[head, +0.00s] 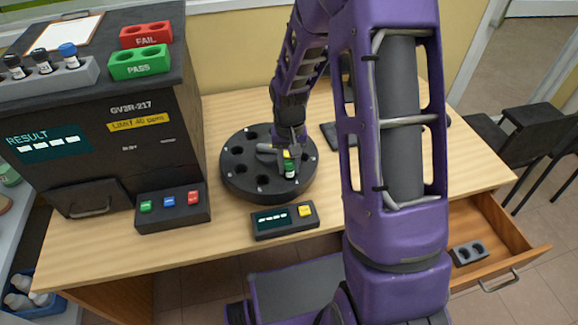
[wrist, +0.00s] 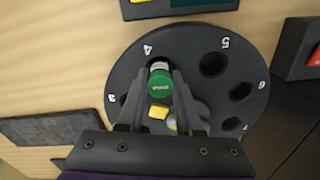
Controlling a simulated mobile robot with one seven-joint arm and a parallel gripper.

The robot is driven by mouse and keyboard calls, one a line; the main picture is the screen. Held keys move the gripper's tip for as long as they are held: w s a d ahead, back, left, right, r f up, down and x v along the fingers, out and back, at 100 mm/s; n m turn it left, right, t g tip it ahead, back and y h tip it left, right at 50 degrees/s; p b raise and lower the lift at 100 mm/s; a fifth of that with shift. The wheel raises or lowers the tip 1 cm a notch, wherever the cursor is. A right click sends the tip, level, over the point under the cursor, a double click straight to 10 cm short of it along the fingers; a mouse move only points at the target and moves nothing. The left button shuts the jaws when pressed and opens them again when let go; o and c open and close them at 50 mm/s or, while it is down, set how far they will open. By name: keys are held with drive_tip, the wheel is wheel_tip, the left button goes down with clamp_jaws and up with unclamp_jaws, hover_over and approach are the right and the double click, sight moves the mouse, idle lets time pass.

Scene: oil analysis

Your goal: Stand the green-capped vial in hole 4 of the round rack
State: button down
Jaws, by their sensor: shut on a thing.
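The green-capped vial (wrist: 160,84) is between the fingertips of my gripper (wrist: 162,76), which is shut on it. In the head view the vial (head: 290,170) looks roughly upright, with a pale label below the cap, at the front right of the round black rack (head: 240,184). In the wrist view the rack (wrist: 190,40) shows the number 4 right beside the vial, and the vial covers where hole 4 lies. Whether its lower end is inside the hole or just above it, I cannot tell. Holes 5 (wrist: 213,65) and 6 (wrist: 240,91) look empty. My gripper (head: 288,161) is over the rack.
A small display box with a yellow button (head: 285,220) stands just in front of the rack. A button box (head: 172,206) and the large dark analyser (head: 110,135) are to the left. An open drawer (head: 495,240) is at the right. Table in front is partly clear.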

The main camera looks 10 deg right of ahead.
sight(289, 163)
drive_tip(key=shift+f, duration=0.25)
drive_tip(key=shift+f, duration=0.1)
drive_tip(key=c, duration=0.6)
unclamp_jaws()
wheel_tip(289, 163, up, 12)
drive_tip(key=shift+r+p, duration=0.15)
drive_tip(key=shift+p, duration=0.45)
